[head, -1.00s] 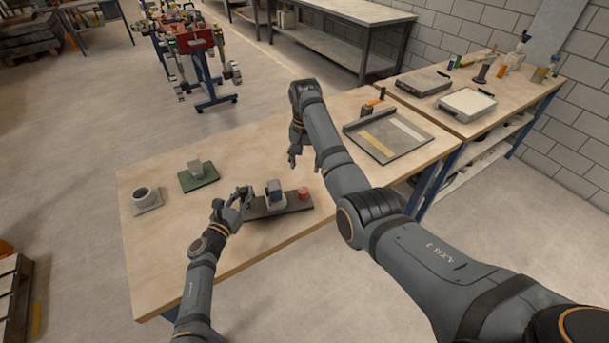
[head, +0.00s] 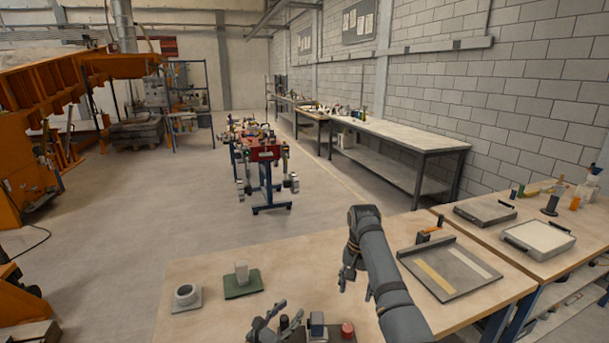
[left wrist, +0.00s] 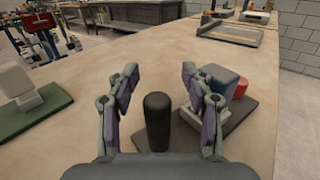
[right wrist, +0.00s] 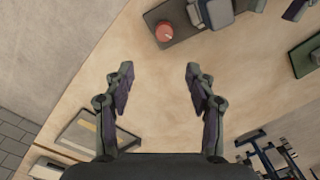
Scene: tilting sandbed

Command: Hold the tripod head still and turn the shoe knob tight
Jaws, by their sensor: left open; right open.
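The tripod head stands on a dark base plate (right wrist: 180,28) near the front of the wooden bench. It has a grey block with a blue top (head: 317,324) and a red knob (head: 347,330), which also shows in the right wrist view (right wrist: 164,32). A black upright handle (left wrist: 157,122) stands between the parted fingers of my left gripper (left wrist: 160,72); this gripper is open, and contact is not visible. My right gripper (right wrist: 160,74) is open and empty above the bench, beyond the knob and apart from it. The head view cuts off the base's front.
A green plate with a pale block (head: 242,280) and a grey ring on a plate (head: 187,296) lie to the left. A shallow tray (head: 472,283) lies to the right, with an orange-handled tool (head: 427,236) behind it.

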